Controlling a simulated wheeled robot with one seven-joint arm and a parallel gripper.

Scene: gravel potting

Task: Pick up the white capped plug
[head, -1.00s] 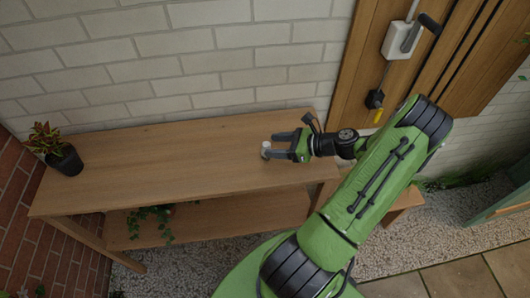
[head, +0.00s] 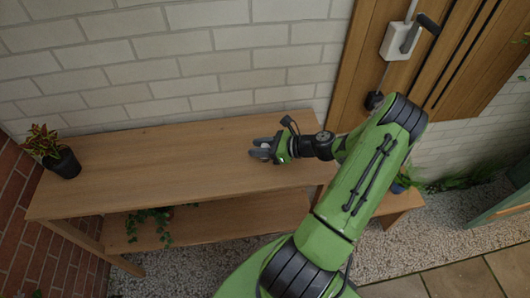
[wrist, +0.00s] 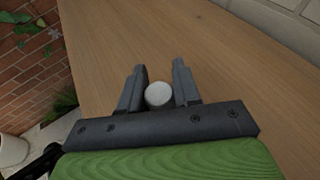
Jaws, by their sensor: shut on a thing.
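The white capped plug (wrist: 157,94) shows in the wrist view as a round white top between the two grey fingers. My gripper (wrist: 160,68) is shut on it, with one finger on each side. In the head view my gripper (head: 262,152) is low over the right half of the wooden table top (head: 150,168), and the fingers hide most of the plug. I cannot tell whether the plug's underside touches the table.
A dark pot with a red-green plant (head: 63,160) stands at the table's left end. A leafy plant (head: 150,222) sits on the lower shelf. A white brick wall (head: 160,60) runs behind. The table's middle is clear.

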